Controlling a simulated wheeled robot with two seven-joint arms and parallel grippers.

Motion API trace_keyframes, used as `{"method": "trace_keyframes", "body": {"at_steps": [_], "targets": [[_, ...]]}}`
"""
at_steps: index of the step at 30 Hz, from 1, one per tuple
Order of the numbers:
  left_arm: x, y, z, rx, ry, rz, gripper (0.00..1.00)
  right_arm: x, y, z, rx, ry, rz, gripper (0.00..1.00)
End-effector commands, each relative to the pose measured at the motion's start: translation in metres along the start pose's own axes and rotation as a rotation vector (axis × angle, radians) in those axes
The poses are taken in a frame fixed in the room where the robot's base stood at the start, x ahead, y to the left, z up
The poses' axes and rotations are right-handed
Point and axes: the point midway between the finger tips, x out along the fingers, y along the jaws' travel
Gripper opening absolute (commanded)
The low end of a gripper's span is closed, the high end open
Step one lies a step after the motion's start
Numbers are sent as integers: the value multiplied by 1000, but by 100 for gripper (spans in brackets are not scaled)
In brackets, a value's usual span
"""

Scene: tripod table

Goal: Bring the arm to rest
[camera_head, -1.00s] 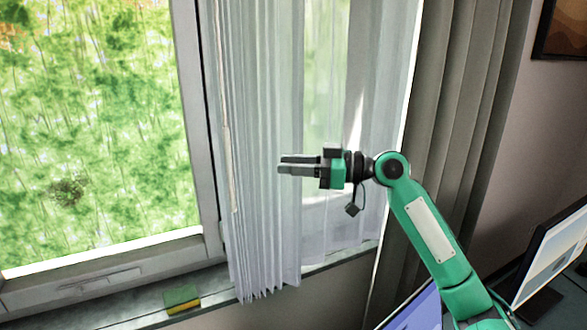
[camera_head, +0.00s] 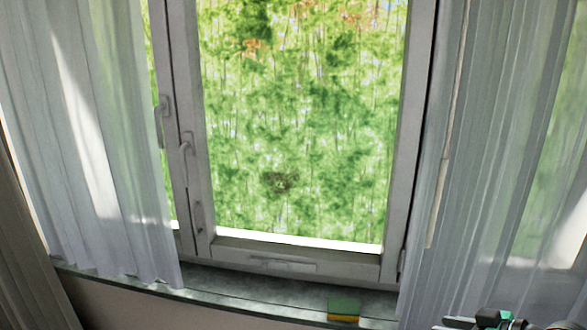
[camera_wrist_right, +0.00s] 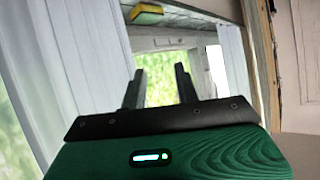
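My right gripper (camera_wrist_right: 160,69) shows in the right wrist view with its two dark fingers apart and nothing between them. In the head view, only part of the right gripper (camera_head: 446,323) shows at the bottom right edge, in front of the right curtain; the rest of the arm is cut off by the frame. My left gripper is in neither view.
A green and yellow sponge (camera_head: 344,308) lies on the window sill (camera_head: 230,304); it also shows in the wrist view (camera_wrist_right: 147,13). A window with a dark smudge (camera_head: 280,182) stands between the left curtain (camera_head: 75,140) and right curtain (camera_head: 490,170).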

Motion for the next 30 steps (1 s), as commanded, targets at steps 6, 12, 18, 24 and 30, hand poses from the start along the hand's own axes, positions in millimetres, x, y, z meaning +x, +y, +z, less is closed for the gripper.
{"method": "trace_keyframes", "body": {"at_steps": [6, 12, 18, 24, 30], "targets": [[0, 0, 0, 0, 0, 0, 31, 39, -68, 123, 75, -287, 72, 31], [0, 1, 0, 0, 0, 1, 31, 39, -130, 200, 138, -499, 171, 31], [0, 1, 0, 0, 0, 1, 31, 25, -172, 238, 191, -630, 264, 31], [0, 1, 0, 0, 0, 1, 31, 7, -203, 258, 241, -720, 347, 31], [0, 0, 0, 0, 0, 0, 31, 30, -199, 291, 253, -757, 368, 31]]}}
